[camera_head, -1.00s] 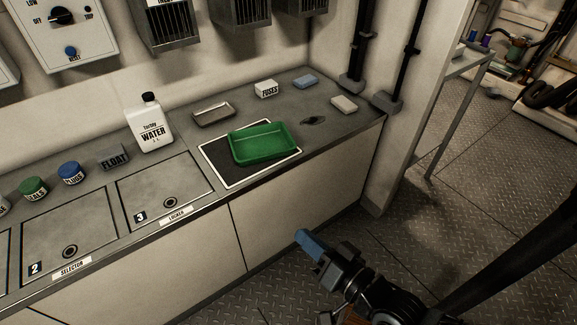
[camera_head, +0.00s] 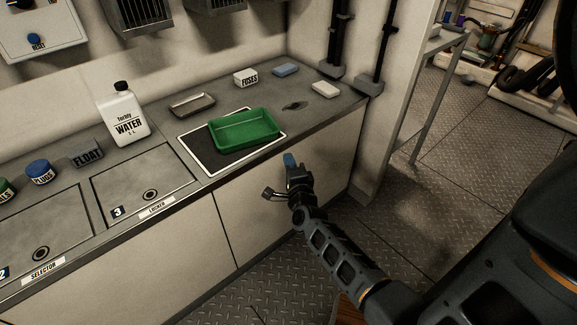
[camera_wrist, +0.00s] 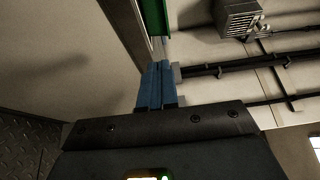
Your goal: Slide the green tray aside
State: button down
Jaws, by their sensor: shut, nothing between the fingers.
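The green tray (camera_head: 246,132) is a shallow rectangular tray on a black mat with a white border (camera_head: 204,148), on the grey counter. In the wrist view a strip of the green tray (camera_wrist: 154,17) shows at the top, beyond the fingertips. My gripper (camera_head: 289,158) has blue fingers, which are shut together and empty. In the head view it is in front of the counter, just right of and below the tray. The fingers (camera_wrist: 158,82) point up toward the counter edge in the wrist view. I see no contact with the tray.
A water jug (camera_head: 123,115) and a small metal tray (camera_head: 192,104) stand left of and behind the green tray. A fuses box (camera_head: 246,78), a blue block (camera_head: 286,70) and a white block (camera_head: 326,89) lie at the back right. Bare counter lies right of the mat.

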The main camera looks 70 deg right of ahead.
aim_at(265, 139)
jog(key=x, duration=0.2)
jog(key=w+x, duration=0.1)
jog(key=x, duration=0.2)
jog(key=a+x, duration=0.1)
jog(key=x, duration=0.2)
jog(key=shift+w+d, duration=0.1)
jog(key=shift+w, duration=0.3)
jog(key=shift+w+d, duration=0.1)
jog(key=shift+w, duration=0.45)
jog(key=shift+w, duration=0.1)
jog(key=shift+w+d+b, duration=0.2)
jog(key=shift+w, duration=0.5)
jog(key=shift+w+d+b, duration=0.15)
jog(key=shift+w, duration=0.55)
jog(key=shift+s, duration=0.15)
